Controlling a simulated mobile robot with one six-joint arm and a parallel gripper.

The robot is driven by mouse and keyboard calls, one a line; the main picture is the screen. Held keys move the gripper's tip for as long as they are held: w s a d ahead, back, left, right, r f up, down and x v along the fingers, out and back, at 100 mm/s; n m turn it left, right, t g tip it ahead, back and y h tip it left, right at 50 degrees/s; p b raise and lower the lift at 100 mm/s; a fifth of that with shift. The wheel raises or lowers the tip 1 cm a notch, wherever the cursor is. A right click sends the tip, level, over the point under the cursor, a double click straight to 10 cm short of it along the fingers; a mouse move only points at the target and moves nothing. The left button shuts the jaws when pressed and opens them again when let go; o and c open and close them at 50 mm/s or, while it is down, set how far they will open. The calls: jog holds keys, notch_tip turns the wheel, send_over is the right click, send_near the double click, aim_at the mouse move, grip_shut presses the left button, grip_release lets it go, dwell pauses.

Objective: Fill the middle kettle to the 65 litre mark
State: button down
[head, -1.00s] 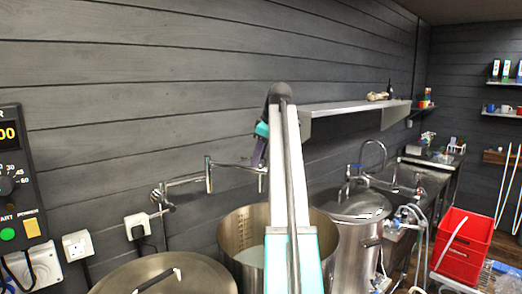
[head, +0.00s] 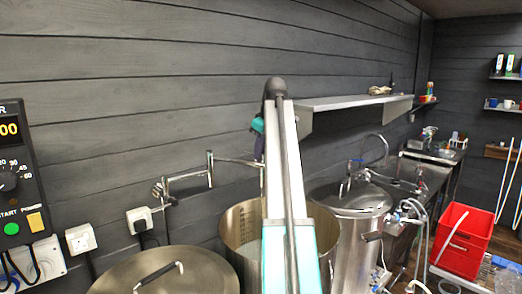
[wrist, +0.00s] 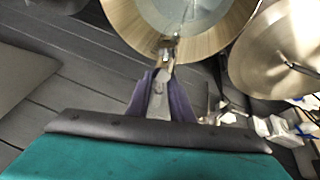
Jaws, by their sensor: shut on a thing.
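The middle kettle (head: 238,228) is an open steel pot with faint marks inside its wall, too small to read. Pale liquid shows low inside, partly hidden by my arm. In the wrist view the kettle (wrist: 112,12) is at the top. A jointed swing-arm tap (head: 187,177) reaches from the wall towards the kettle. My gripper (head: 259,148) is at its outer end, behind my arm. In the wrist view the purple fingers of my gripper (wrist: 161,88) are shut on the metal end of the tap (wrist: 167,48). I cannot tell whether water runs.
A lidded kettle (head: 200,268) stands at left, and another lidded kettle (head: 352,200) at right with hoses beside it. A wall shelf (head: 345,102) juts out right of my arm. A control panel (head: 18,170) and sockets are at far left. A red crate (head: 462,240) stands at right.

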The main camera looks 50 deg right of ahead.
jog(key=m, duration=0.2)
jog(key=m+g+h+p, duration=0.1)
jog(key=m, duration=0.1)
jog(key=m+g+h, duration=0.1)
jog(key=m, duration=0.2)
jog(key=shift+d+p, duration=0.3)
jog(key=shift+d, duration=0.1)
dwell(3.8)
jog(key=shift+a+f+n+t+y+p, duration=0.15)
jog(key=shift+n+t+p, duration=0.1)
jog(key=shift+n, duration=0.45)
jog(key=shift+r+n+t+y+p, duration=0.1)
jog(key=shift+n+t+p, duration=0.1)
jog(key=shift+n, duration=0.5)
jog(key=shift+a+f+n+t+y+p, duration=0.15)
jog(key=shift+n+t, duration=0.1)
jog(key=shift+n, duration=0.45)
jog(key=shift+r, duration=0.1)
dwell(0.9)
